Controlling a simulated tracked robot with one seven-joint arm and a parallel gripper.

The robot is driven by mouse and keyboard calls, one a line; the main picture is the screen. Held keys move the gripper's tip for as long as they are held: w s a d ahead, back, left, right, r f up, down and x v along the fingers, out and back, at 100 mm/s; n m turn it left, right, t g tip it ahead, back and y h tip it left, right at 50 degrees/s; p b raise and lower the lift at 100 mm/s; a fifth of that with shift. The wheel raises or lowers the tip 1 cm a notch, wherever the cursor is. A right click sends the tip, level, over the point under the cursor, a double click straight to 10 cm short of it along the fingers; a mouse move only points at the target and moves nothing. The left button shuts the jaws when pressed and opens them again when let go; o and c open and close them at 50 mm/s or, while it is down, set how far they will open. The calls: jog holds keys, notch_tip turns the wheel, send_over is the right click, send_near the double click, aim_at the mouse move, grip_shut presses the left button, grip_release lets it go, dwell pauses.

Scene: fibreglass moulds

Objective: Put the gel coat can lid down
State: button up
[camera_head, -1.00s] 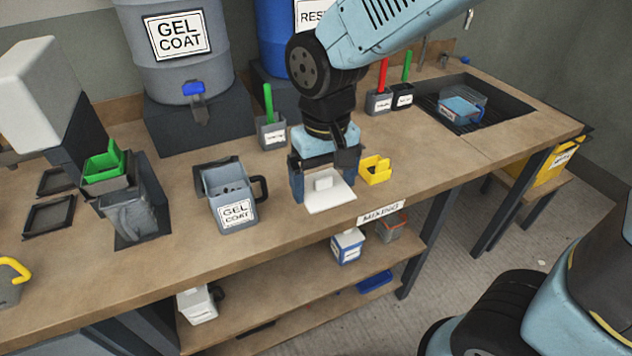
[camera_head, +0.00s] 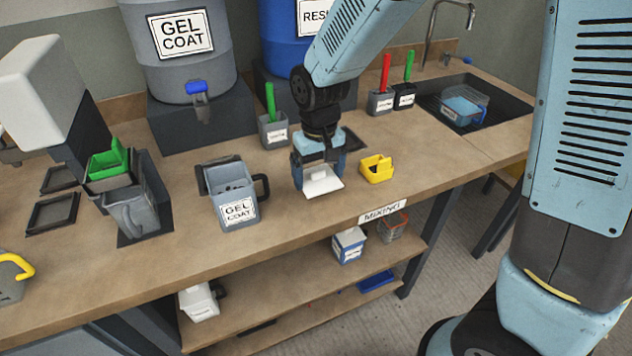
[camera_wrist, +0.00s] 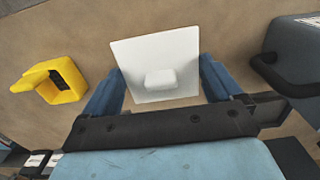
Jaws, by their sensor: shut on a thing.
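The gel coat can lid (camera_head: 322,181) is a white square plate with a small block knob. My gripper (camera_head: 318,172) is shut on it, low over the bench front between the can and a yellow holder. In the wrist view the lid (camera_wrist: 130,62) lies between the two blue fingers of my gripper (camera_wrist: 158,80). I cannot tell whether the lid touches the bench. The grey gel coat can (camera_head: 238,211) stands open, upright, to the left of the lid; its side also shows in the wrist view (camera_wrist: 300,48).
The yellow holder (camera_head: 377,168) stands close to the right of the lid. A grey pot with a green handle (camera_head: 273,131) stands behind. The bench edge with the mixing label (camera_head: 382,211) is just in front. Bare bench (camera_head: 425,160) lies further right.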

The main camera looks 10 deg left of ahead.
aim_at(318, 178)
jog(key=shift+w+f, duration=0.2)
jog(key=shift+f, duration=1.55)
jog(key=shift+f, duration=0.15)
jog(key=o, duration=0.7)
notch_tip(318, 178, up, 12)
jog(key=shift+r, duration=0.15)
